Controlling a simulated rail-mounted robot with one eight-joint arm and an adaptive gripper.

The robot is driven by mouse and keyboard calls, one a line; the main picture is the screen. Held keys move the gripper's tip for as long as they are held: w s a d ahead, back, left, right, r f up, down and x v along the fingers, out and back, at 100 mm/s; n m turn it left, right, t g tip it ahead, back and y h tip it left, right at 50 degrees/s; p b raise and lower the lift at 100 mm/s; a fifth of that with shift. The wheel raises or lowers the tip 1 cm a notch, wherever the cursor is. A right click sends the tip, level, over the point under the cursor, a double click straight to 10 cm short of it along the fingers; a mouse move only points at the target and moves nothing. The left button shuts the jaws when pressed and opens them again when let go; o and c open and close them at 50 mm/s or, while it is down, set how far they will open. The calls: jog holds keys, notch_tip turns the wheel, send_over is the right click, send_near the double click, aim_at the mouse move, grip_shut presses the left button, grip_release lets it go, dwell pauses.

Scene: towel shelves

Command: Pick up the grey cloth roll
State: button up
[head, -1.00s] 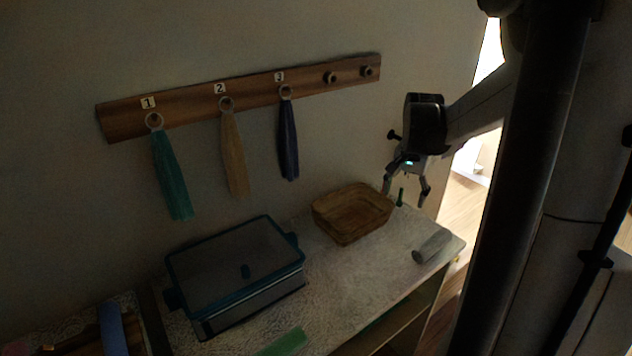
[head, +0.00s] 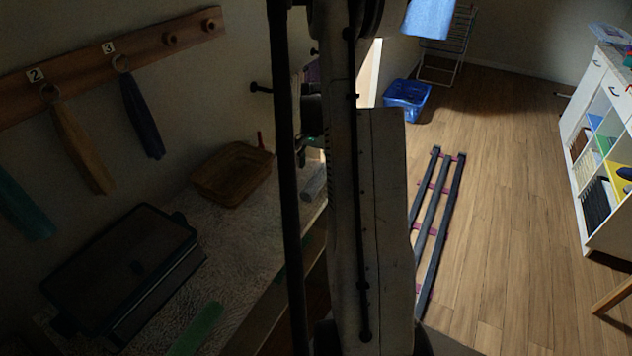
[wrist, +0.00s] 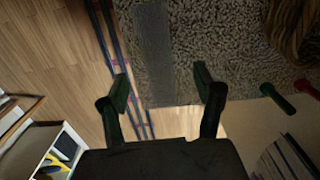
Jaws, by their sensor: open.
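The grey cloth roll (head: 312,182) lies on the patterned worktop at its right end, partly hidden by my column in the head view. In the wrist view the grey roll (wrist: 153,45) runs lengthwise, its near end between and beyond my fingertips. My gripper (wrist: 163,92) is open, one finger on each side of the roll's line, with nothing held. Whether the fingers touch the roll or hover above it cannot be told. In the head view the gripper is mostly hidden behind my column.
Red (wrist: 309,88) and green (wrist: 277,97) pieces lie right of my fingers. Cloths hang from a wall rail (head: 120,55). Open floor (head: 500,200) lies right.

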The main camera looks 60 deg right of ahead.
aim_at(316, 176)
jog(key=shift+s+d+f+p, duration=0.1)
jog(key=shift+f+p, duration=0.4)
jog(key=shift+f, duration=2.65)
jog(key=c, duration=1.3)
